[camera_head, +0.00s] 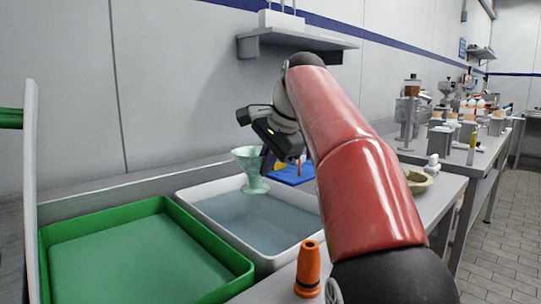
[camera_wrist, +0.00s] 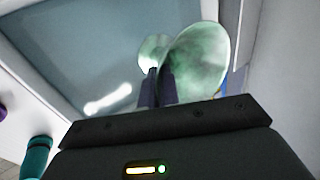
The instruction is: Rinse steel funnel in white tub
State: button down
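A pale green, glossy funnel-shaped piece (camera_head: 252,168) is upright over the white tub (camera_head: 290,254), wide end up, with a narrow waist and a flared lower end. The tub holds grey-blue water. My gripper (camera_head: 267,163) comes from the right and its fingers are at the funnel's side. In the wrist view the dark fingers (camera_wrist: 157,88) are close together at the waist of the funnel (camera_wrist: 200,58) and seem shut on it. The water of the tub (camera_wrist: 75,50) lies beyond. I cannot tell whether the funnel's lower end touches the water.
A green tray (camera_head: 130,262) stands left of the tub. An orange cone-like piece (camera_head: 308,270) stands at the tub's front right. A blue item (camera_head: 290,173) lies behind the tub. A wall shelf (camera_head: 300,39) hangs above. Benches with several items stand at the right.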

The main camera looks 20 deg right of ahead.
aim_at(262, 190)
notch_tip(262, 190, down, 4)
jog(key=shift+f, duration=0.2)
notch_tip(262, 190, down, 9)
jog(key=b, duration=0.8)
dwell(1.3)
jog(key=shift+r+p, duration=4.2)
jog(key=shift+r, duration=3)
